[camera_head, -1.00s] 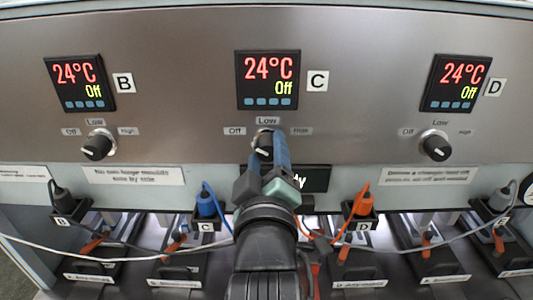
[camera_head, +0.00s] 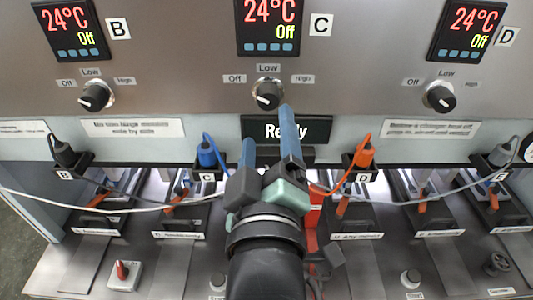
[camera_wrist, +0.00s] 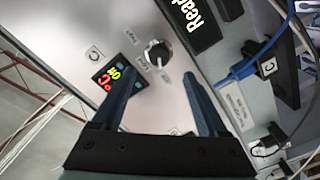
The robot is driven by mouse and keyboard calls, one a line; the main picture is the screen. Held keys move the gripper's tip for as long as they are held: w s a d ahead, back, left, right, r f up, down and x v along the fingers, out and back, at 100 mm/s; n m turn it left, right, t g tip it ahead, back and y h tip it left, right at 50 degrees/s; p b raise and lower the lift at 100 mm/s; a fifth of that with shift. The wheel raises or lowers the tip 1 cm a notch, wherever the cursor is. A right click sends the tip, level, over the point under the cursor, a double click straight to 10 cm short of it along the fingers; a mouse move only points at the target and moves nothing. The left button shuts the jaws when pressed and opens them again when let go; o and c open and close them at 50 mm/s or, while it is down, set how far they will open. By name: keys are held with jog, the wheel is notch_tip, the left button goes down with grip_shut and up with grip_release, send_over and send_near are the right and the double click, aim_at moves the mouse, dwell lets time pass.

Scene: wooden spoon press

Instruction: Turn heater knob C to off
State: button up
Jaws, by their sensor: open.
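Heater knob C (camera_head: 267,95) is a round black knob with a white mark on the steel panel, below the display C (camera_head: 268,25), which shows 24°C and Off. Its white mark appears to point to the lower left, on the side of the Off label (camera_head: 234,79). In the wrist view the knob (camera_wrist: 158,52) shows just beyond and between the fingertips, apart from them. My gripper (camera_head: 267,126) is open and empty, with two blue fingers below the knob in the head view; it also shows in the wrist view (camera_wrist: 158,78).
Knob B (camera_head: 95,96) and knob D (camera_head: 440,97) sit far to either side. A black Ready sign (camera_head: 315,129) is below knob C, partly behind my fingers. Blue plug (camera_head: 207,152) and orange plug (camera_head: 364,153) with cables stand either side of my gripper.

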jog(key=shift+s+r+p, duration=0.1)
jog(key=shift+s+p, duration=2.35)
jog(key=shift+p, duration=1.25)
